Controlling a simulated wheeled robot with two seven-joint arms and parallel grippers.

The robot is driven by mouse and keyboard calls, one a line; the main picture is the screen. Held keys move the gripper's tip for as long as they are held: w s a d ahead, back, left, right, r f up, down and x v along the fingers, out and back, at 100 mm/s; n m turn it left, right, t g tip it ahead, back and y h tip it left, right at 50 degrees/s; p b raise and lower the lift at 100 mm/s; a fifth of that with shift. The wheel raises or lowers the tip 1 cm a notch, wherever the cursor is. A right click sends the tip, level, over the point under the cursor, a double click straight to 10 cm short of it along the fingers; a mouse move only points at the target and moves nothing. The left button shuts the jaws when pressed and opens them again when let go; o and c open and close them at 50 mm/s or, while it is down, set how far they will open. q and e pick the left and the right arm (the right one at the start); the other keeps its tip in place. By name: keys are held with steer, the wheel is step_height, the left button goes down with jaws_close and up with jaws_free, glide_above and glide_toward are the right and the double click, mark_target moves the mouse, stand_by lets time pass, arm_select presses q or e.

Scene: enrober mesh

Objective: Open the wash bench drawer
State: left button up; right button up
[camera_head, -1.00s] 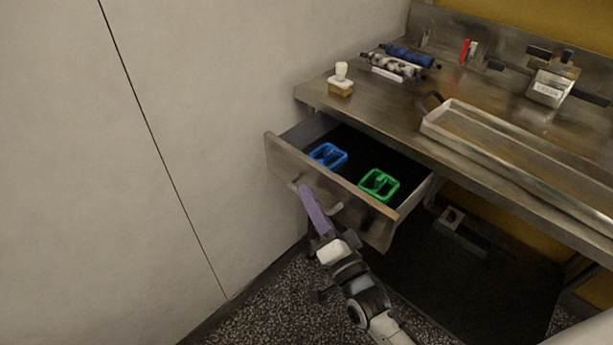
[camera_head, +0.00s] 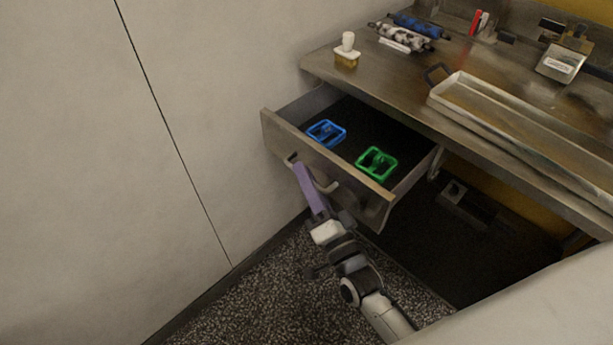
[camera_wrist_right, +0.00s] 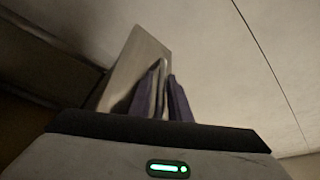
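The wash bench drawer (camera_head: 283,138) stands well out from under the steel bench at its left end. A blue frame-shaped item (camera_head: 326,133) and a green one (camera_head: 376,164) lie inside on its dark floor. The curved bar handle (camera_head: 326,187) is on the drawer's front. My right gripper (camera_head: 300,167), with purple fingers, is at the handle's left end. In the right wrist view its two fingers (camera_wrist_right: 163,85) are close together with the pale handle bar between them. My left gripper does not show.
The bench top (camera_head: 395,85) holds a stamp-like white item (camera_head: 347,50), rollers (camera_head: 400,38) and a long metal tray (camera_head: 520,115). A pale wall (camera_head: 190,120) runs close along the left of the drawer. Speckled floor (camera_head: 265,290) is clear in front.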

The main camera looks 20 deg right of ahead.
steer(key=v, duration=1)
steer(key=shift+s, duration=0.2)
